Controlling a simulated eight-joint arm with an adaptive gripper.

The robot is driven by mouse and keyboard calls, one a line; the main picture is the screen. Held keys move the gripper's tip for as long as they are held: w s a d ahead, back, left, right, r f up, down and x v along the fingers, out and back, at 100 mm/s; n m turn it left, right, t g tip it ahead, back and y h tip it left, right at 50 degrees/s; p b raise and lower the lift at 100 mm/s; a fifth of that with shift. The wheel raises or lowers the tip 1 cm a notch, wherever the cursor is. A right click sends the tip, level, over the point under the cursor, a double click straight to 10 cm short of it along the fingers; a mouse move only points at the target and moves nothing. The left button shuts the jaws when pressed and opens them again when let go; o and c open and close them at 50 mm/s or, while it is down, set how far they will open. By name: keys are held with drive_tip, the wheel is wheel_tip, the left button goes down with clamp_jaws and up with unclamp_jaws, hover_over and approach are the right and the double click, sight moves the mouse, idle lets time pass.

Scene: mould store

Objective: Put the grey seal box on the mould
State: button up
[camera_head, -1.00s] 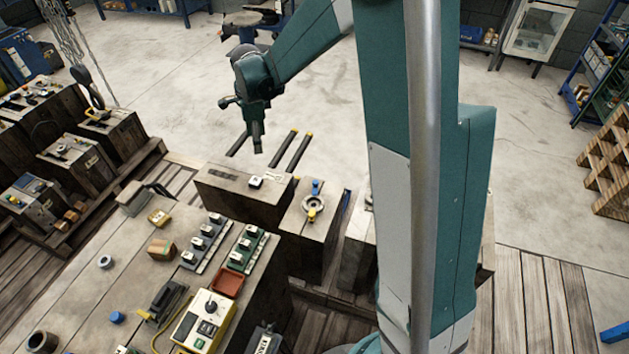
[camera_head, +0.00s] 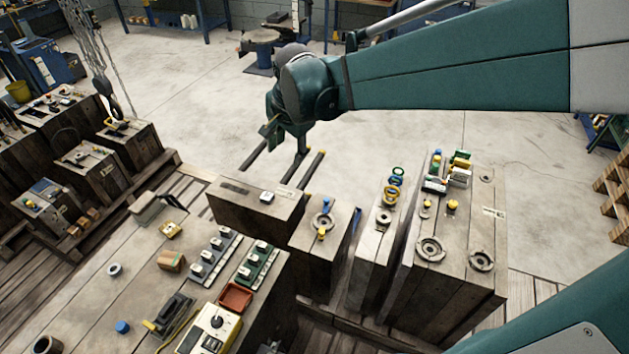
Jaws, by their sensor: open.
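My gripper (camera_head: 301,150) hangs in the air, pointing down, above and behind the row of wooden moulds. It is open, with nothing seen in it. The long low mould (camera_head: 240,196) stands nearest below it. A small pale box with a dark side (camera_head: 267,197) sits on that mould's top. I cannot tell whether it is the grey seal box, or which mould the task means. On the bench is a grey strip (camera_head: 213,257) carrying several pale-topped blocks, with a similar green strip (camera_head: 258,266) beside it.
More moulds with fittings stand right, including a narrow one (camera_head: 371,245) and a wide one (camera_head: 457,265).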

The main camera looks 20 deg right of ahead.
drive_tip(key=s+d+r+n+t, duration=0.1)
drive_tip(key=s+n, duration=0.5)
drive_tip(key=s, duration=0.5)
drive_tip(key=s+n+t, duration=0.2)
drive_tip(key=s+n, duration=0.4)
drive_tip(key=s, duration=0.5)
drive_tip(key=shift+s+d+r, duration=0.25)
drive_tip(key=shift+d+r, duration=0.15)
